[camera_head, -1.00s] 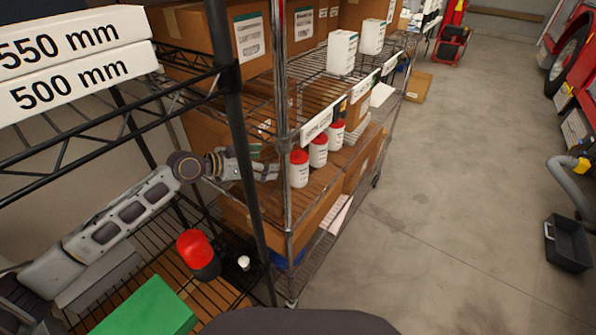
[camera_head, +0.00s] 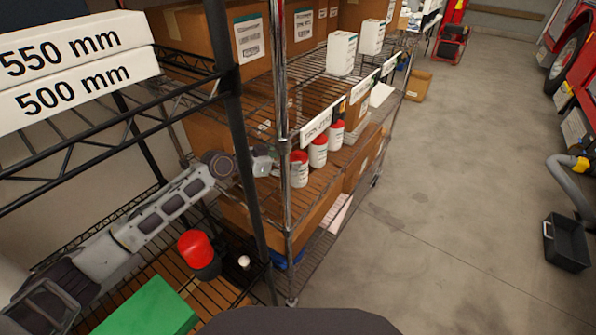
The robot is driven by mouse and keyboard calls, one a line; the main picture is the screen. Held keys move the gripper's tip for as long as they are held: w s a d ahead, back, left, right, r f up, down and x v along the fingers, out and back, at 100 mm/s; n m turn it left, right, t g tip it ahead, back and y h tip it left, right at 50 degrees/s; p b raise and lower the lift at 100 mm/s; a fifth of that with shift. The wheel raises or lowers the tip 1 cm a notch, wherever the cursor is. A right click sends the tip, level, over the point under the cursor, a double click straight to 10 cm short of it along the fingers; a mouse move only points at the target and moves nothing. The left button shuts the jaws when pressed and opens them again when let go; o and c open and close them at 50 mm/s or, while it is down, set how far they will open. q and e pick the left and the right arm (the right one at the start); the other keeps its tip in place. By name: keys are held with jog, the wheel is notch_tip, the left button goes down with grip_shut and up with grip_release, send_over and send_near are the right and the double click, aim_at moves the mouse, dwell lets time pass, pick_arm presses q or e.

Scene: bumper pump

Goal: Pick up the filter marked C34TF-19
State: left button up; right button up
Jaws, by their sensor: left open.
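Three white canisters with red tops stand in a row on the middle shelf of the wire rack: the near one (camera_head: 299,170), the middle one (camera_head: 318,152) and the far one (camera_head: 336,133). Their markings are too small to read, so I cannot tell which filter is C34TF-19. My left gripper (camera_head: 268,163) is open, left of the near canister and apart from it in the picture. It is seen end-on and partly hidden by the rack posts. No canister shows in its fingers. My right gripper is not in view.
A shelf label (camera_head: 318,125) hangs on the rack edge above the canisters. A metal post (camera_head: 282,120) and a black post (camera_head: 240,150) stand close to my left arm. A red-topped dark item (camera_head: 198,252) and a green box (camera_head: 148,308) sit below.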

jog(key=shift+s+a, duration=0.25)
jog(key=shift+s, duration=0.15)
